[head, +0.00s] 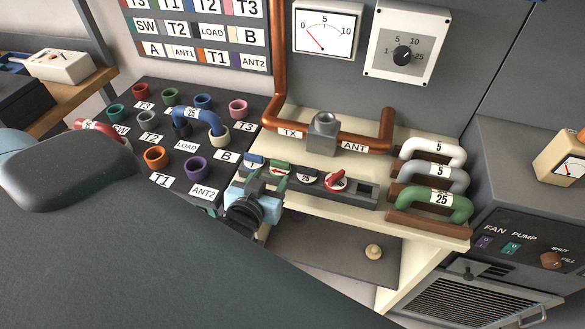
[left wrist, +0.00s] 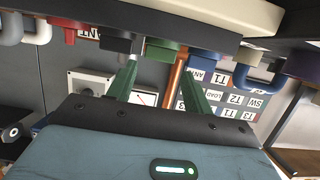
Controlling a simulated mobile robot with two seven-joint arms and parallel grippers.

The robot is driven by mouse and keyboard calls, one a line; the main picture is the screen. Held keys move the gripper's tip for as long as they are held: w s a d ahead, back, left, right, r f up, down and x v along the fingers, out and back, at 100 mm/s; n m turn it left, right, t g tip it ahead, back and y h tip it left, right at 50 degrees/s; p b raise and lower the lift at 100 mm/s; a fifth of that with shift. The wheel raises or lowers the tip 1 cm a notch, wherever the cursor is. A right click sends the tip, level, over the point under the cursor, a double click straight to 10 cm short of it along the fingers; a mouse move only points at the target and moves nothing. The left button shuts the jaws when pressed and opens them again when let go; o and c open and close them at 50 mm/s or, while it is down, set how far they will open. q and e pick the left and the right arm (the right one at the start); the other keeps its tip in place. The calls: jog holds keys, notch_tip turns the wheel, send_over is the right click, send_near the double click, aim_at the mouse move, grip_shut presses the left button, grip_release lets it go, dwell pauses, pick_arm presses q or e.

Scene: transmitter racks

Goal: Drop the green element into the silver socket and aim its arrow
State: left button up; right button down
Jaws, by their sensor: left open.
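The green element (head: 279,168), with a red arrow on its pale top face, sits in a dark holder (head: 355,198) on the cream shelf. The silver socket (head: 323,130) stands on the copper pipe between the TX and ANT labels, behind the holder. My left gripper (head: 262,182) is open at the front of the holder, close to the green element. In the left wrist view the green element (left wrist: 165,50) appears between the spread fingers (left wrist: 163,72); I cannot tell whether they touch it. My right gripper is not in view.
The holder also carries blue (head: 253,160), black (head: 306,177) and red (head: 337,181) elements. Handle-shaped links (head: 440,203) stand at the right of the shelf. A panel of coloured sockets (head: 170,184) lies left of the gripper. The copper pipe (head: 278,80) rises behind.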

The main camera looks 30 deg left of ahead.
aim_at(279, 164)
pick_arm(q)
jog(key=shift+r, duration=0.15)
jog(key=shift+w+a, duration=0.1)
jog(key=shift+a, duration=0.05)
jog(key=shift+w+a+f, duration=0.15)
jog(key=shift+w+f, duration=0.05)
jog(key=shift+w, duration=0.35)
jog(key=shift+p+x, duration=0.35)
jog(key=shift+x, duration=2.55)
jog(key=shift+w+f, duration=0.2)
jog(key=shift+w, duration=0.1)
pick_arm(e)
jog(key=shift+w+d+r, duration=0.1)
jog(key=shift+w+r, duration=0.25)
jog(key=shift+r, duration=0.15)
pick_arm(q)
jog(key=c, duration=0.7)
jog(key=shift+o, duration=0.2)
